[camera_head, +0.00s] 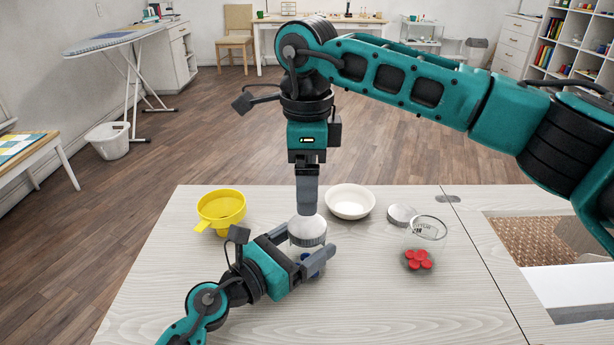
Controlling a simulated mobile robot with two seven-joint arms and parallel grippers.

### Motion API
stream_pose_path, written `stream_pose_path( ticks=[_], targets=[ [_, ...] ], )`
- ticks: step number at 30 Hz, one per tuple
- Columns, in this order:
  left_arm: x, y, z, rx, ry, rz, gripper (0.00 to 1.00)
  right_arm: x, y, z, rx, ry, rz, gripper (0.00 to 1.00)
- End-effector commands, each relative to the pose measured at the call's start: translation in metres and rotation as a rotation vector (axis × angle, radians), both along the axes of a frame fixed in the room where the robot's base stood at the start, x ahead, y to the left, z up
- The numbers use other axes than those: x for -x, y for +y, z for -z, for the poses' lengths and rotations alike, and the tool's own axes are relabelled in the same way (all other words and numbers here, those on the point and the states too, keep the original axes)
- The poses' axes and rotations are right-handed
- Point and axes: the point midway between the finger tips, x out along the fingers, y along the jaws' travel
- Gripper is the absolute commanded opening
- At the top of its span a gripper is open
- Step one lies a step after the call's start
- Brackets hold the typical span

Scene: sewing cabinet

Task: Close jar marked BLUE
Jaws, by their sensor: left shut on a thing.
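A clear jar with blue contents (312,267) stands on the pale table, mostly hidden by my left gripper. My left gripper (318,263) is shut on this jar from the left and front. A round, pale grey lid (307,231) with a ridged side is at the top of the jar; I cannot tell whether it is seated or just above. My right gripper (307,208) points straight down with its fingertips at the lid's top. Its fingers show edge-on, so their opening is hidden. No writing on the blue jar is readable.
A yellow funnel-like vessel (221,207) stands at the left and a white bowl (350,202) behind the lid. A second glass jar (429,228) with red pieces (418,260) is open at the right, beside a grey lid (401,214). The table's front middle is clear.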

Motion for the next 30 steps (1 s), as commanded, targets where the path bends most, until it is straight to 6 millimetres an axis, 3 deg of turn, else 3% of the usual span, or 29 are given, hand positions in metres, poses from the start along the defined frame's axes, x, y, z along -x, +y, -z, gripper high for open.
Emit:
stream_pose_path(
  ticks=[11,24,30],
  targets=[
    [0.000,0.000,0.000,0.000,0.001,0.001,0.00,0.000,0.000,0.007,0.001,0.002,0.002,0.90],
    [0.000,0.000,0.000,0.000,0.001,0.001,0.00,0.000,0.000,0.069,0.001,0.003,0.003,0.90],
    [0.000,0.000,0.000,0.000,0.001,0.000,0.00,0.000,0.000,0.080,0.000,0.001,0.003,0.90]
  ],
)
